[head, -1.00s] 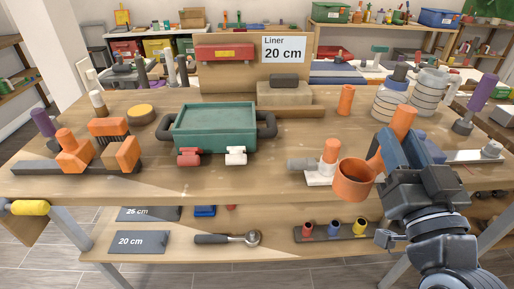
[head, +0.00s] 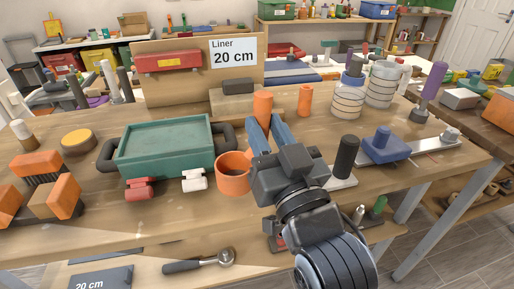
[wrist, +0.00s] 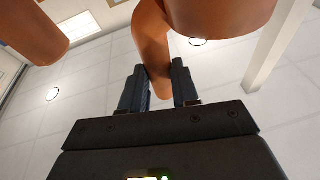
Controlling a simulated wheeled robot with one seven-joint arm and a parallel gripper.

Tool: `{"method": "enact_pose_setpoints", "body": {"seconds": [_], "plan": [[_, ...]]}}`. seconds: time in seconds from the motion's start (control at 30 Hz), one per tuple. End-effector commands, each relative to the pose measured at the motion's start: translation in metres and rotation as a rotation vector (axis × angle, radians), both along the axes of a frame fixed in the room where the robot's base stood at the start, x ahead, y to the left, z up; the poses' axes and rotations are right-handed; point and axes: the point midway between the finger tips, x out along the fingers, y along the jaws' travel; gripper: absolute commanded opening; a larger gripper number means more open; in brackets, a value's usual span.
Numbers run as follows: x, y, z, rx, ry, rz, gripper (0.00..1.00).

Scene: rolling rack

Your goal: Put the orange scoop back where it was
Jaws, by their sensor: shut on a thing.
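The orange scoop (head: 232,181) is held in my gripper (head: 266,137) above the front of the bench. In the wrist view, both dark fingers (wrist: 160,85) close around the orange handle (wrist: 153,48), and large orange parts fill the top. Whether the cup touches anything is unclear. The bench behind my gripper is hidden.
The green lidded tray (head: 165,150) has dark side handles and red and white clips in front. Orange blocks (head: 55,195) stand at the left. A black cylinder (head: 346,155) and a blue knobbed block (head: 386,148) stand at the right. Striped jars (head: 348,97) are behind. Bare wood shows front left.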

Motion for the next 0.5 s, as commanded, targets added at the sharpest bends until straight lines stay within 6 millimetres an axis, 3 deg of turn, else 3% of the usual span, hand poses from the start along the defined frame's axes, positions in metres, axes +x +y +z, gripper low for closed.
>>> {"method": "enact_pose_setpoints", "body": {"seconds": [0.27, 0.5], "plan": [[0.006, 0.013, -0.014, -0.001, -0.001, 0.001, 0.00], [0.006, 0.013, -0.045, 0.001, 0.000, 0.001, 0.00]]}}
